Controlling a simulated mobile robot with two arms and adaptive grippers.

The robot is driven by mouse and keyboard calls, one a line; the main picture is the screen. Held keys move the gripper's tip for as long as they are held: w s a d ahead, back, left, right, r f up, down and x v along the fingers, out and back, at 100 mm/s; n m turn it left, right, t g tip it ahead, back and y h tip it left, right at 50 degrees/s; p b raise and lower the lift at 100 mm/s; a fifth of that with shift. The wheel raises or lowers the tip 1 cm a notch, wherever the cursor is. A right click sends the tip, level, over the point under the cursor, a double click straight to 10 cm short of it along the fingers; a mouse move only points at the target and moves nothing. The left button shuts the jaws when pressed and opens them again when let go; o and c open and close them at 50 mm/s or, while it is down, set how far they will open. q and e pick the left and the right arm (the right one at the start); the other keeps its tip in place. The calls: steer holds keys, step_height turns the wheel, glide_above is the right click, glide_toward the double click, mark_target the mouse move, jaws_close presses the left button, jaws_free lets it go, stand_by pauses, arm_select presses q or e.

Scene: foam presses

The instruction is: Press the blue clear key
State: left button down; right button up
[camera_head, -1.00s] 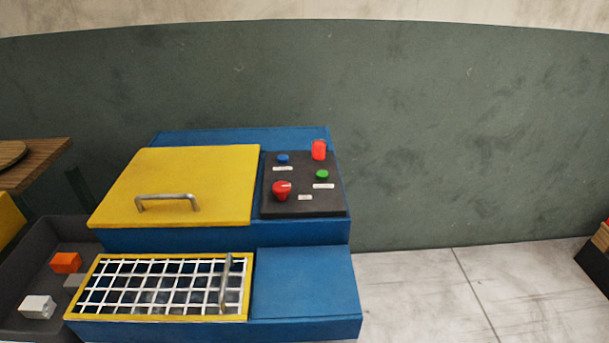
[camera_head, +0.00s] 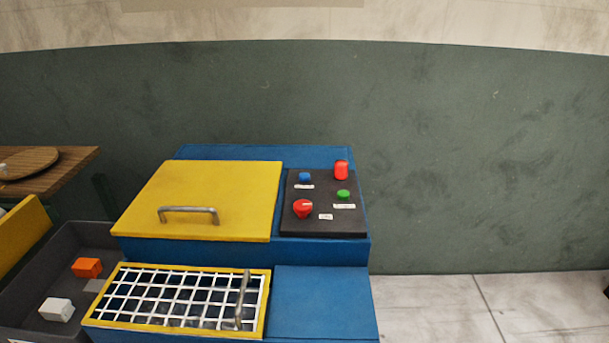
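The blue clear key (camera_head: 305,177) is a small round button at the upper left of the dark control panel (camera_head: 325,224). A white label lies just below it. The panel sits on top of the blue press (camera_head: 330,252), to the right of its yellow lid (camera_head: 200,185). A red lamp-like cylinder (camera_head: 341,170), a green button (camera_head: 343,195) and a red knob (camera_head: 302,208) share the panel. Nothing covers the blue key. Neither of my grippers is in view.
A yellow-framed white grid guard (camera_head: 180,323) with a handle is at the press front. A dark bin (camera_head: 28,290) with an orange block (camera_head: 87,267) and a white block (camera_head: 56,309) stands left. A wooden table (camera_head: 75,165) is at far left.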

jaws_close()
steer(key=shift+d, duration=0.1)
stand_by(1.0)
